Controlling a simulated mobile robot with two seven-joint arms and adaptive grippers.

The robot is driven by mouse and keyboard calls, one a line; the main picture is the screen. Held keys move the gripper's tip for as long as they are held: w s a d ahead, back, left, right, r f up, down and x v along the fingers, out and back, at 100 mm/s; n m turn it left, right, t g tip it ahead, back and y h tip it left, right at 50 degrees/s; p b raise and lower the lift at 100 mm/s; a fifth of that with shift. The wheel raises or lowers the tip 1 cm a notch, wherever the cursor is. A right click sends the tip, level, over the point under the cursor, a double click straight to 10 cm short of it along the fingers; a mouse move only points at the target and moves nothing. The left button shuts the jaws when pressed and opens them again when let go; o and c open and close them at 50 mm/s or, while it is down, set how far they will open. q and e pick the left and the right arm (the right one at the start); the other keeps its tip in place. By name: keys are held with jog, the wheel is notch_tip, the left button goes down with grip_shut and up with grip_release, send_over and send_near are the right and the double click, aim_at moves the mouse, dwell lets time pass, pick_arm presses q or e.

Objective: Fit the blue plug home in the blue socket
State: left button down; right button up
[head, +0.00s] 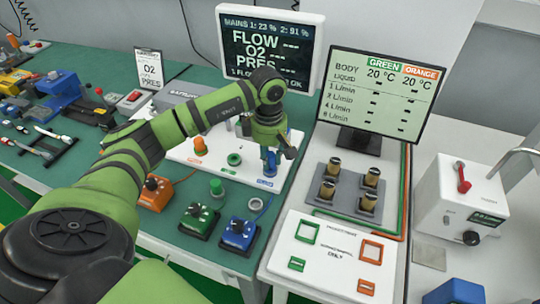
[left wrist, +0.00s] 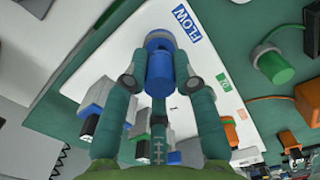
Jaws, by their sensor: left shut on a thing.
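My left gripper (head: 272,148) is shut on the blue plug (head: 270,164), which points down at the white panel (head: 178,152). In the left wrist view my left gripper (left wrist: 160,72) has a finger on each side of the blue plug (left wrist: 160,75). The blue socket (left wrist: 160,41) shows as a blue rim at the plug's far end, beside the FLOW label. Plug and socket overlap in that view; I cannot tell how deep the plug sits. In the head view the socket is mostly hidden by plug and gripper. My right gripper is not in view.
On the panel are a green socket (head: 234,159) and an orange fitting (head: 200,147). A monitor (head: 268,50) stands behind the panel.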

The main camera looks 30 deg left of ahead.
aim_at(269, 154)
pick_arm(q)
jog(key=shift+b, duration=0.55)
dwell(1.3)
jog(key=shift+f+b, duration=1)
jog(key=shift+f, duration=0.15)
jog(key=c, duration=0.9)
grip_release()
jog(key=shift+r, duration=0.1)
notch_tip(269, 154, up, 12)
jog(key=shift+a+f, duration=0.1)
jog(key=shift+a, duration=0.05)
